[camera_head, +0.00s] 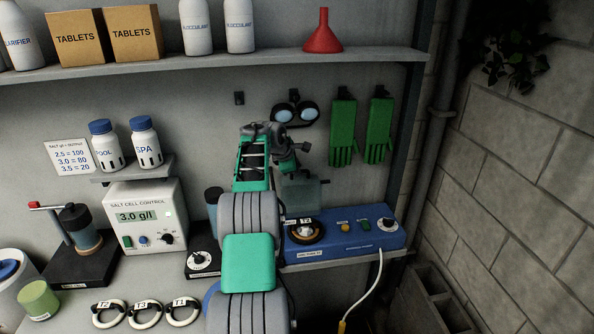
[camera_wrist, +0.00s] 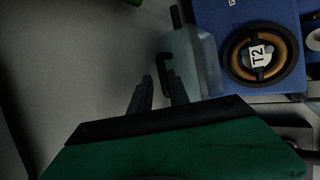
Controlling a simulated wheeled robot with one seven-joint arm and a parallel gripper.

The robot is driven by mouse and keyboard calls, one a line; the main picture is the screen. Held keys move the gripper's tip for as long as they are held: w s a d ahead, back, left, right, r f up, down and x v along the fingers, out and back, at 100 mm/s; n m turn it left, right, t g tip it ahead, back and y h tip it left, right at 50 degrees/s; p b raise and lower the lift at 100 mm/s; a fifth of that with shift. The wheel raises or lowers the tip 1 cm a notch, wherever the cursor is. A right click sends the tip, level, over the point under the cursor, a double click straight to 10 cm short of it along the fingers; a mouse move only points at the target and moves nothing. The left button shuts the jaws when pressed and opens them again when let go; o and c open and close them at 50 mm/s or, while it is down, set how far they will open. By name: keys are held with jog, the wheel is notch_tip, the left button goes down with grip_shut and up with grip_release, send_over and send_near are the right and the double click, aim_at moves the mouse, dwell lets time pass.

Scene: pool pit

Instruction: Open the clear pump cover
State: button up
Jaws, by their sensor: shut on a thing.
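The clear pump cover (camera_head: 312,194) is a pale, see-through panel at the left end of the blue pump unit (camera_head: 355,236). It looks raised behind the ring tagged T2 (camera_head: 304,231), which lies uncovered; my arm hides part of it. In the wrist view the cover (camera_wrist: 198,62) lies beside the blue unit (camera_wrist: 222,22) and T2 ring (camera_wrist: 262,57). Its dark handle (camera_wrist: 165,70) reaches between the fingertips of my gripper (camera_wrist: 160,88), which is shut on it. In the head view the fingertips are hard to make out.
Goggles (camera_head: 296,112) and green gloves (camera_head: 343,130) hang on the wall behind. A shelf (camera_head: 270,66) with a red funnel (camera_head: 323,35) runs above. The salt cell control box (camera_head: 146,217) and several tagged rings (camera_head: 145,314) are at left. A block wall (camera_head: 520,180) bounds the right.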

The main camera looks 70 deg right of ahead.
jog(key=shift+o, duration=1.4)
jog(key=shift+w+d+r, duration=0.1)
jog(key=shift+w, duration=0.1)
jog(key=shift+o, duration=0.3)
jog(key=shift+s, duration=0.1)
jog(key=b+v, duration=0.2)
jog(key=v, duration=0.5)
jog(key=shift+a+r, duration=0.25)
jog(key=shift+a, duration=0.05)
